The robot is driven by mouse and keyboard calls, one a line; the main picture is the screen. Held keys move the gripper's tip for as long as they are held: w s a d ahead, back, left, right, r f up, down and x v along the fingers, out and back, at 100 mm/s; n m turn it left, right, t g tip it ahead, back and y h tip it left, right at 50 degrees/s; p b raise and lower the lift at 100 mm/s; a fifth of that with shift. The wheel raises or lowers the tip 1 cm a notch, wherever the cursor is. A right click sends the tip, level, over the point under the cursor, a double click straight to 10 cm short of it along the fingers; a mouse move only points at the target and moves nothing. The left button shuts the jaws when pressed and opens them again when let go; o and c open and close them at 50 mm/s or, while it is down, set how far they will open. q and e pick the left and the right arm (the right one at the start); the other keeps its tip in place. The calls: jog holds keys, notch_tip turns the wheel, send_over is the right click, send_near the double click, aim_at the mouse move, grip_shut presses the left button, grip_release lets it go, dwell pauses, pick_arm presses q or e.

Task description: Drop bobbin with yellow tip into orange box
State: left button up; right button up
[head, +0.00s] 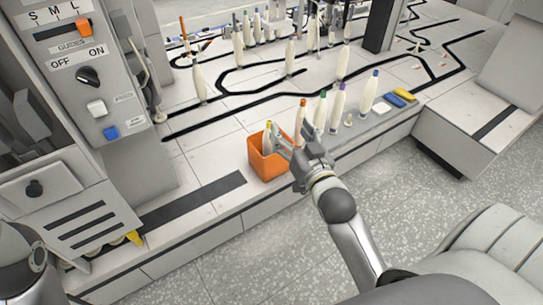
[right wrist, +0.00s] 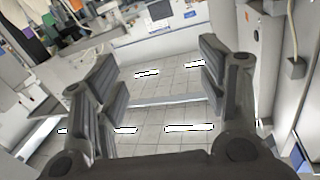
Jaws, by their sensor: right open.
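The bobbin with the yellow tip (head: 268,139) is in the orange box (head: 267,168), its top sticking up above the rim. The box stands near the front edge of the white table. My right gripper (head: 280,142) is open at the right side of the box, its fingertips close to the bobbin. Whether they touch it cannot be told. In the right wrist view the fingers of my right gripper (right wrist: 160,85) are spread wide with nothing between them. The lower part of the bobbin is hidden by the box. My left gripper is not in view.
Bobbins with orange (head: 301,119), green (head: 320,112), purple (head: 338,107) and blue (head: 369,95) tips stand right of the box. A yellow block (head: 404,94) and a blue block (head: 394,100) lie farther right. A control panel (head: 85,75) rises at left.

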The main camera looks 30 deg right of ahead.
notch_tip(320, 180, up, 6)
jog(key=s+a+y+p, duration=0.1)
jog(key=s+a+p, duration=0.1)
jog(key=p, duration=0.4)
jog(key=shift+s+a+n, duration=0.25)
jog(key=shift+a+n, duration=0.15)
jog(key=shift+a, duration=0.05)
